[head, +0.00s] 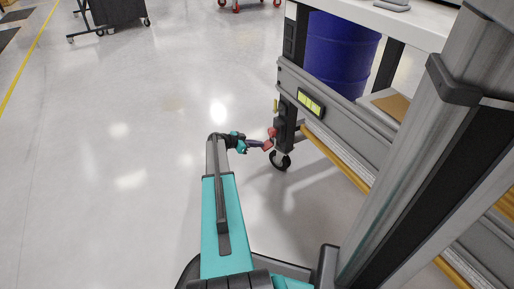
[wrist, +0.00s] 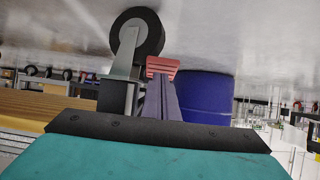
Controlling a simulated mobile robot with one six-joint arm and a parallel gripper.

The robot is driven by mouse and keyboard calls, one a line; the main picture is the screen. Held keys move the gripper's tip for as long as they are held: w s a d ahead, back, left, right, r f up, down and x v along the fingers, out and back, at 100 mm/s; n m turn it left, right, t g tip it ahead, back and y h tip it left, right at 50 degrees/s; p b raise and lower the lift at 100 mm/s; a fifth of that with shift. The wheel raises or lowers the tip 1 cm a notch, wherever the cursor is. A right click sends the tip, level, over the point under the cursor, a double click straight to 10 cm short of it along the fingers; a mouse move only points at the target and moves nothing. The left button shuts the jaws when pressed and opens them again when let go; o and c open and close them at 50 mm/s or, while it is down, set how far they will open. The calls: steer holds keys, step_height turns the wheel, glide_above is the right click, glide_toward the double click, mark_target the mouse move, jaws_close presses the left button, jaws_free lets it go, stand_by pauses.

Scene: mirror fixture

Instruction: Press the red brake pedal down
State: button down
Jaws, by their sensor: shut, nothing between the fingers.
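The red brake pedal (head: 268,145) sits low by the caster at the near corner of the grey workbench. In the wrist view, the ribbed red pedal (wrist: 162,65) lies just beyond my fingertips, beside the caster wheel. My gripper (head: 259,144) is shut with nothing in it and reaches toward the pedal from the left. In the wrist view its purple-grey fingers (wrist: 160,82) are together and overlap the pedal's lower part. I cannot tell whether they touch it. The pedal's mounting is partly hidden behind the fingers.
The black caster wheel (head: 280,161) stands on the floor right of my gripper. The bench frame (head: 335,108) and a blue drum (head: 340,55) are to the right. A dark cart (head: 118,10) is far back. The floor (head: 120,150) on the left is clear.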

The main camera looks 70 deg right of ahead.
steer(key=shift+w+r, duration=0.15)
stand_by(0.3)
steer(key=shift+a+r, duration=0.1)
steer(key=w+a+r+p, duration=0.2)
steer(key=w+a+p, duration=0.1)
steer(key=w+a, duration=0.4)
steer(key=shift+w+a+r+p, duration=0.15)
steer(key=shift+w+a+p, duration=0.25)
steer(key=shift+a, duration=0.15)
steer(key=shift+r, duration=0.1)
stand_by(0.3)
